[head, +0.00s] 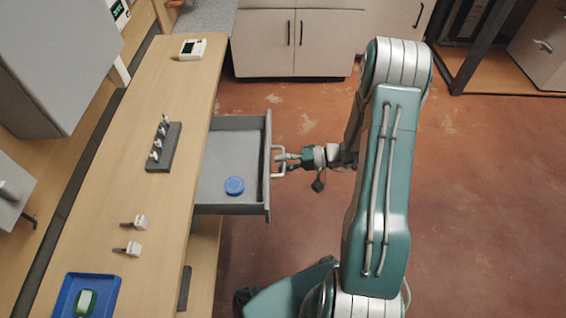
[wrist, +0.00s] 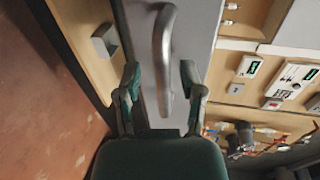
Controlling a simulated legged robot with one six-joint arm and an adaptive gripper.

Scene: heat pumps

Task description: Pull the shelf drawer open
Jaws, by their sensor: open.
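The grey shelf drawer (head: 222,165) stands pulled out from under the wooden worktop in the head view. A round blue object (head: 234,185) lies inside it. The drawer's pale handle (head: 279,162) is on its front panel. My gripper (head: 284,159) is at this handle, coming from the right. In the wrist view the handle (wrist: 163,50) runs between the spread fingers of my gripper (wrist: 160,88). The jaws are open, with a finger on each side of the bar. I cannot tell whether a finger touches it.
The worktop (head: 150,195) holds a dark rack (head: 163,147) of small white pieces, two white pieces, a blue tray (head: 66,297) and a white device (head: 192,49). White cabinets (head: 293,45) stand at the back. The reddish floor (head: 470,200) right of my arm is clear.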

